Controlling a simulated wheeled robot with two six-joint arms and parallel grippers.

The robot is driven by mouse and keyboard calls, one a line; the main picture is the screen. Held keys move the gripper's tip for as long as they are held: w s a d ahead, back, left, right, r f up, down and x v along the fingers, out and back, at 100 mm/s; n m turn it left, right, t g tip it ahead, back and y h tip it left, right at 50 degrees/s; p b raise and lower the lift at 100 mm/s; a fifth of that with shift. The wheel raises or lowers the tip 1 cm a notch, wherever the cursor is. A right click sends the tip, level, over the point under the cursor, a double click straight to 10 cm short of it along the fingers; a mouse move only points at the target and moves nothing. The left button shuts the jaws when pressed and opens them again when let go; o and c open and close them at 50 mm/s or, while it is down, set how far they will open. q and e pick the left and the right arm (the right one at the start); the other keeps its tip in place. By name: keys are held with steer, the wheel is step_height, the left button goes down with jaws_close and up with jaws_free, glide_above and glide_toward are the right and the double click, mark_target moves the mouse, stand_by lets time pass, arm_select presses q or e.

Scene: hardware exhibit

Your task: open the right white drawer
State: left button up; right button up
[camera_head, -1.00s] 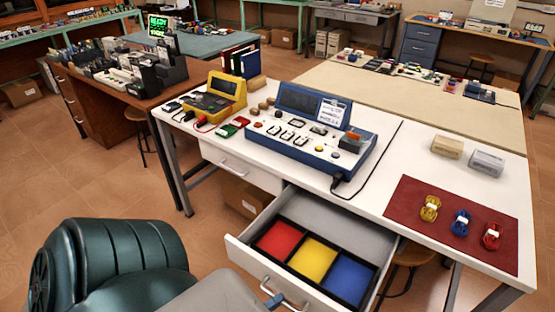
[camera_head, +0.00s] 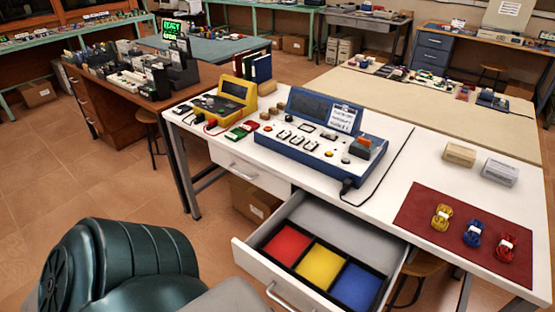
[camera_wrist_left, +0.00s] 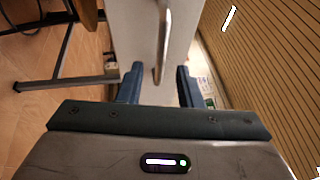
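The right white drawer (camera_head: 262,277) is pulled out of the white workbench (camera_head: 390,160) and its inside shows. It holds a black divider with red, yellow and blue compartments. Its silver handle (camera_head: 283,299) is on the front, at the bottom edge of the head view. In the left wrist view the handle (camera_wrist_left: 161,45) runs up the pale drawer front. My left gripper (camera_wrist_left: 158,82) is open, its blue fingers apart on either side of the handle's near end, gripping nothing. The gripper itself does not show in the head view. My right gripper is out of view.
The left white drawer (camera_head: 250,172) is shut. A blue console (camera_head: 318,140) and a yellow device (camera_head: 226,98) stand on the bench. A stool (camera_head: 421,266) stands under the bench. Open floor lies at the left.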

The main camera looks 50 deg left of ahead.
arm_select(q)
steer(key=b+v, duration=0.1)
steer(key=v, duration=0.5)
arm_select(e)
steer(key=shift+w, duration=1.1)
arm_select(q)
steer(key=shift+s, duration=0.1)
